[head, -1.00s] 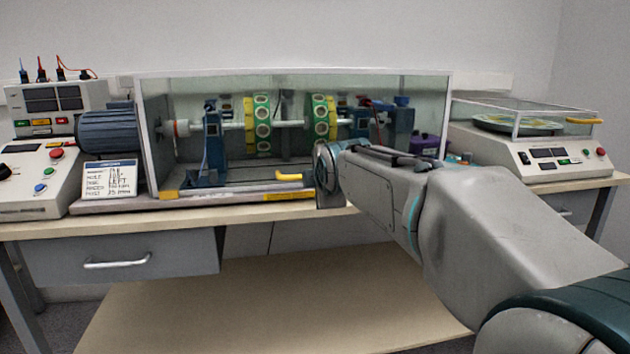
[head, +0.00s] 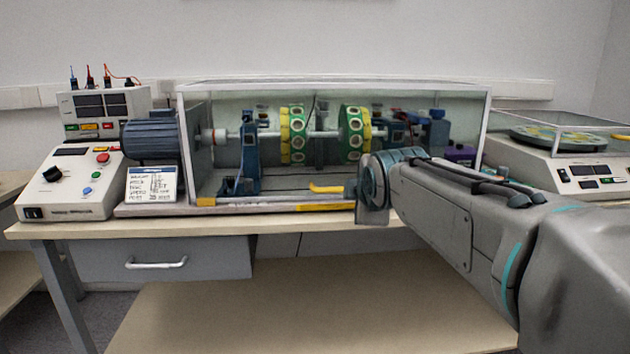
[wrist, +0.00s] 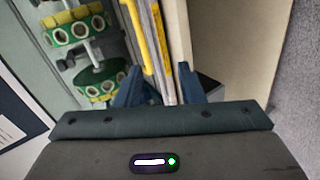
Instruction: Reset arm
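My arm (head: 450,210) reaches in from the right in the head view, its end in front of the clear case's lower front edge. My gripper itself is mostly hidden there. In the wrist view my gripper (wrist: 158,80) shows two dark blue fingers spread apart with nothing held between them. The yellow-edged front rail of the case (wrist: 160,45) passes behind the gap. Whether the fingers touch the rail, I cannot tell. The case (head: 335,85) holds a shaft with two green-and-yellow discs (head: 293,135), (head: 354,133). A yellow handle (head: 326,188) lies at its lower front.
A control box (head: 75,185), a meter unit (head: 103,105), a motor (head: 152,140) and a written card (head: 152,184) stand left of the case. The bench (head: 240,222) has a narrow free front edge, with a drawer (head: 165,260) below.

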